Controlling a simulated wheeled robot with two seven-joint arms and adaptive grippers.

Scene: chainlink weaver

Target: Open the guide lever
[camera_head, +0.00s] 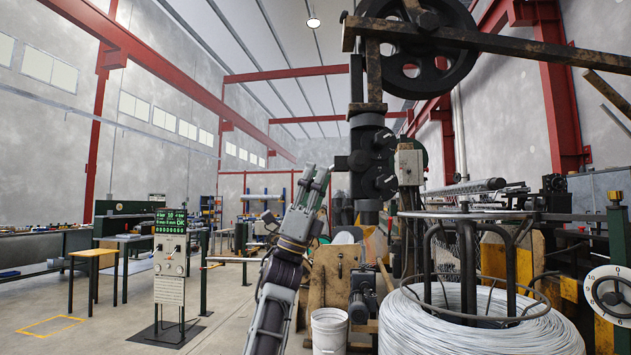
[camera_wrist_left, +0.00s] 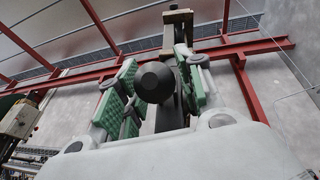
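A black ball knob (camera_wrist_left: 155,82), which looks like the end of the guide lever, shows in the left wrist view. A dark bar (camera_wrist_left: 170,112) shows beside and behind it. My left gripper (camera_wrist_left: 160,92) has its green-padded fingers spread apart, one on each side of the knob. I cannot tell whether either finger touches it. In the head view my left gripper (camera_head: 316,180) is raised, fingers up, just left of the dark machine column (camera_head: 368,165) with round black parts. The lever cannot be made out clearly there. My right gripper is not in view.
A large wire coil (camera_head: 475,325) and its reel stand at the right. A big pulley wheel (camera_head: 416,45) is overhead.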

